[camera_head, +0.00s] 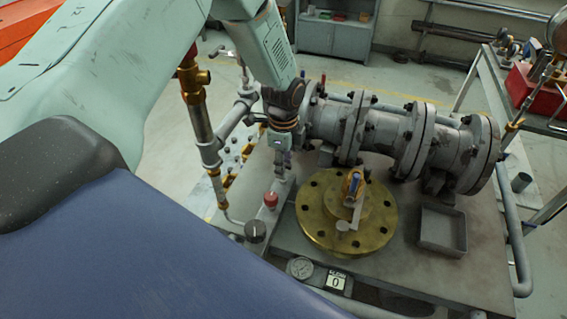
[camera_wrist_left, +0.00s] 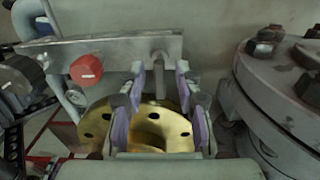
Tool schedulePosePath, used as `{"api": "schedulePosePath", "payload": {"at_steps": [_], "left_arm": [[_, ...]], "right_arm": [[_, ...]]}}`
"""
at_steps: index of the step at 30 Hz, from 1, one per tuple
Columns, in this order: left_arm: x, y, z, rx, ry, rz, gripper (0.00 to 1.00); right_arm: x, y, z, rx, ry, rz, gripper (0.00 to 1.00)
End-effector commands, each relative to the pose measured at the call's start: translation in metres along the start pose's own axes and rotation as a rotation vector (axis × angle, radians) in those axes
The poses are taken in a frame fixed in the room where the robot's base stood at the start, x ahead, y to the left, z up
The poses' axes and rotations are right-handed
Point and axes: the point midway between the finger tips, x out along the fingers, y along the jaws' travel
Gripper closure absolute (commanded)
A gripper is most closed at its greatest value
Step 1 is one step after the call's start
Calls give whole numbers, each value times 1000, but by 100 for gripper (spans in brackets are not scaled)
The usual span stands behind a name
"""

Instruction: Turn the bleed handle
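A brass flange (camera_head: 318,222) with bolt holes lies on the bench. I cannot tell for sure which part is the bleed handle. My left gripper (camera_head: 282,168) points down, left of and behind the flange, near the grey bar. In the left wrist view, its purple-padded fingers (camera_wrist_left: 160,82) are apart with nothing seen gripped; the red knob (camera_wrist_left: 86,70) is left. My right gripper is not in view.
A large grey flanged pipe (camera_head: 390,135) runs behind the flange. An open grey tray (camera_head: 442,230) sits at right on the bench. A vertical pipe (camera_head: 199,120) rises at left. A gauge (camera_head: 300,268) and a counter plate (camera_head: 336,280) are at the front edge.

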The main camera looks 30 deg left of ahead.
Motion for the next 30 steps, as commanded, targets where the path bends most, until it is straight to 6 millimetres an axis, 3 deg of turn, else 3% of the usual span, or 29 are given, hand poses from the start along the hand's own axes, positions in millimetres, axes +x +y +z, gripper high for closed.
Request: {"api": "schedulePosePath", "payload": {"at_steps": [8,30], "left_arm": [[0,0,0,-63,0,1,67],[-1,0,0,-790,-1,1,67]], "right_arm": [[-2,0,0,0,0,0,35],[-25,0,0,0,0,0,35]]}}
